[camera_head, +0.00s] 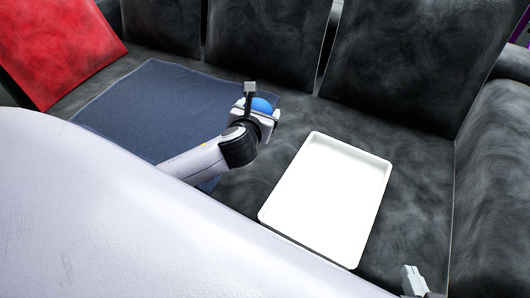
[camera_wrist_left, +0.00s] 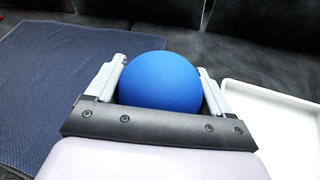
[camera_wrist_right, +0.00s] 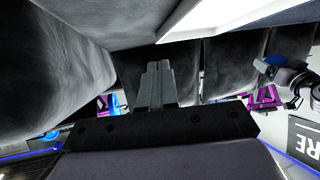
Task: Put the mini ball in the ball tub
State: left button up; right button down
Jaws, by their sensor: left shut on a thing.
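In the left wrist view the blue ball (camera_wrist_left: 160,82) fills the space between the fingers. The ball tub looks like a white, shallow, empty rectangular tray (camera_head: 325,195) on the sofa seat, to the right of my left gripper. Its edge also shows in the left wrist view (camera_wrist_left: 270,115). My right gripper (camera_head: 412,272) is at the bottom right of the head view; its fingers are together and empty in the right wrist view (camera_wrist_right: 158,82).
A dark grey sofa has backrests (camera_head: 400,60) behind the seat and an armrest (camera_head: 500,150) at the right. The dark blue cloth (camera_head: 160,105) lies on the left of the seat. A red cushion (camera_head: 60,45) leans at the far left.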

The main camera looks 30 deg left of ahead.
pick_arm(q)
jog(key=b, duration=0.4)
send_over(259, 155)
notch_tip(259, 155, down, 9)
jog(key=shift+r, duration=0.1)
jog(key=shift+f, duration=0.4)
notch_tip(259, 155, down, 4)
jog(key=shift+f+b, duration=0.1)
jog(key=shift+b, duration=1.15)
jog(key=shift+f, duration=0.1)
pick_arm(e)
jog(key=a+y, duration=0.1)
jog(key=w+a+f+y, duration=0.1)
jog(key=a, duration=0.1)
jog(key=a+m+y, duration=0.1)
jog(key=a, duration=0.1)
jog(key=shift+w+a+f+y, duration=0.2)
jog(key=shift+w+f+y, duration=0.1)
jog(key=shift+w, duration=0.05)
pick_arm(q)
jog(key=o, duration=0.9)
